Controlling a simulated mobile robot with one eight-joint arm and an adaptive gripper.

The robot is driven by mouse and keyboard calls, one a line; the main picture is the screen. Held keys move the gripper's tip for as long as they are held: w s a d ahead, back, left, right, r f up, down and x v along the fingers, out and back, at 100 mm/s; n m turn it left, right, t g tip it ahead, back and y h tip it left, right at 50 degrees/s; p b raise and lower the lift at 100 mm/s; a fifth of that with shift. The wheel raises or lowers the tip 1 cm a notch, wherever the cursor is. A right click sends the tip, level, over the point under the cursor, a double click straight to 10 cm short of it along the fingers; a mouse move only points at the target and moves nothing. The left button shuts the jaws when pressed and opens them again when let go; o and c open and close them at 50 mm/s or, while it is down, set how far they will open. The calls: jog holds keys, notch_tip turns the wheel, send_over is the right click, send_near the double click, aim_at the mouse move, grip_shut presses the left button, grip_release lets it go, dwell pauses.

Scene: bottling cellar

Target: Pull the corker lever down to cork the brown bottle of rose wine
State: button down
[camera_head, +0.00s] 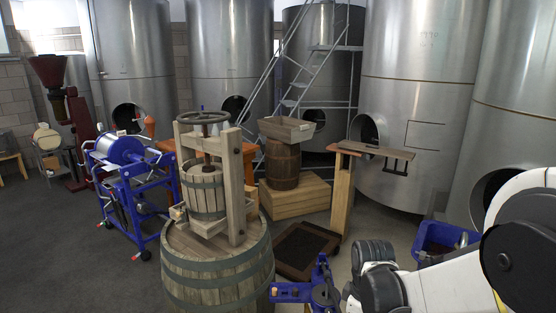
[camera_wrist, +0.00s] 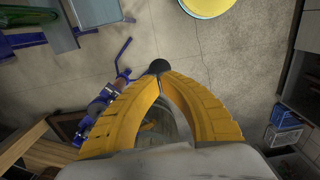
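The blue floor corker (camera_head: 318,291) shows at the bottom of the head view, cut off by the frame edge and partly behind my arm. In the wrist view the corker (camera_wrist: 97,112) lies left of my gripper. My gripper (camera_wrist: 160,77) has two yellow fingers that come together at their tips. A black round knob (camera_wrist: 158,66), which looks like the lever's end, sits at the fingertips, and they appear closed on it. The fingers hide most of the lever. I cannot clearly make out the brown bottle. The fingers do not show in the head view.
A wooden barrel (camera_head: 217,262) with a press on it stands left of the corker. A dark tray (camera_head: 307,250) lies behind the corker. A blue crate (camera_head: 434,240) is at the right. Steel tanks line the back. Open floor (camera_head: 65,240) lies at the left.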

dwell(0.5)
jog(key=shift+s+f+b, duration=0.2)
jog(key=shift+f+b, duration=0.4)
jog(key=shift+f, duration=0.1)
jog(key=shift+s+f+b, duration=0.2)
jog(key=shift+f+b, duration=0.4)
jog(key=shift+f, duration=0.05)
jog(key=shift+f+b, duration=1.25)
jog(key=shift+f, duration=0.1)
jog(key=shift+s+f+b, duration=0.15)
jog(key=shift+f+b, duration=0.45)
jog(key=shift+f, duration=0.1)
jog(key=shift+s+f+b, duration=0.1)
jog(key=shift+f+b, duration=0.45)
jog(key=shift+f, duration=0.2)
